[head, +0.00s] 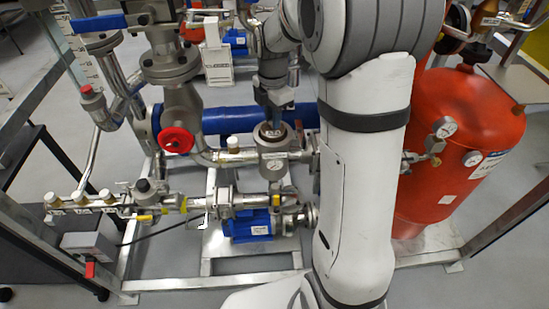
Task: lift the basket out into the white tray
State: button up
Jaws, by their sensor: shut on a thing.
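My gripper (271,122) points down over the open top of a round grey strainer housing (272,162) in the pipe line. Its fingers are shut on the basket, at the mouth of the housing. The basket is mostly hidden by the housing wall and the fingers, and I cannot tell how far down it sits. I cannot make out a white tray in this view.
Pipes surround the housing, with a red handwheel (176,140) to its left and a thick blue pipe (228,121) behind. A blue pump motor (249,226) is below. A red tank (458,140) stands right. My arm covers the middle right.

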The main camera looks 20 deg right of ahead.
jog(key=shift+r+p, duration=4.1)
jog(key=shift+r, duration=1.85)
